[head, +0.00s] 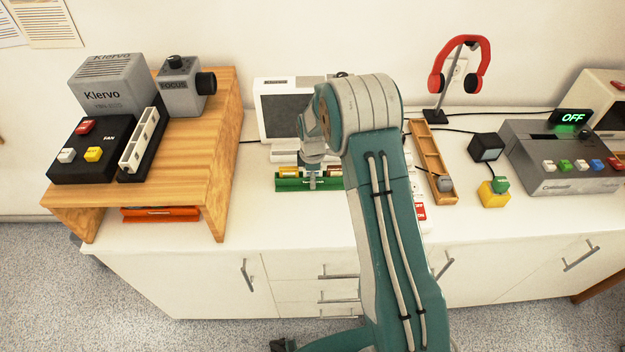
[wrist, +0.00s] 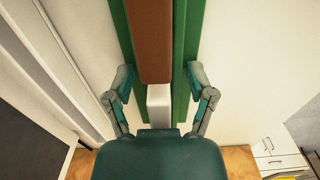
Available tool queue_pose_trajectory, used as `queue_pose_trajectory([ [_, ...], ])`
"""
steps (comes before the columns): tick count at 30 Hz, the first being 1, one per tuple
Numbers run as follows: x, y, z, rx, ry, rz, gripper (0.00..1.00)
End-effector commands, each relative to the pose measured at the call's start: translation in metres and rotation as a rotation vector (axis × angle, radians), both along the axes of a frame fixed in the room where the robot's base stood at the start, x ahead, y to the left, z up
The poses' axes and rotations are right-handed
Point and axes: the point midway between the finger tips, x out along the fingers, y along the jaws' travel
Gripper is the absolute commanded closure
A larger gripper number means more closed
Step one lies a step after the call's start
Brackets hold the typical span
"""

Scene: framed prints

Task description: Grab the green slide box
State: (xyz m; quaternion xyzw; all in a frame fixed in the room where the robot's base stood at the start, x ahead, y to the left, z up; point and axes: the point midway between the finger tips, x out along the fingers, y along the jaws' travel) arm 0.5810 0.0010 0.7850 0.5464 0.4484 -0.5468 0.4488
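The green slide box (head: 290,185) lies on the white counter in front of the small monitor, with yellow and brown pieces showing in its top. In the wrist view the green box (wrist: 182,100) runs lengthwise away from me, with a brown block and a white piece along its middle. My gripper (wrist: 161,80) has its two fingers spread wide, one at each long side of the box. In the head view my gripper (head: 312,178) is low over the middle of the box, partly covering it. I cannot tell whether the fingers touch its sides.
A small monitor (head: 290,112) stands close behind the box. A wooden riser (head: 205,130) is at left, with an orange box (head: 160,213) beneath it. A wooden tray (head: 430,160) and a headphone stand (head: 436,113) are at right. My arm hides part of the counter.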

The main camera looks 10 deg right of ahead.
Motion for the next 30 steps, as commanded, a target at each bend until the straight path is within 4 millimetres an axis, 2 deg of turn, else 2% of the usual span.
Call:
queue_pose_trajectory([
  [1,0.000,0.000,0.000,0.000,0.000,0.000,0.71],
  [3,0.000,0.000,0.000,0.000,0.000,0.000,1.00],
  [16,0.000,0.000,0.004,0.000,0.000,0.000,1.00],
  [23,0.000,0.000,0.033,-0.001,-0.003,0.000,1.00],
  [30,-0.019,-0.022,0.067,-0.001,-0.003,-0.003,1.00],
])
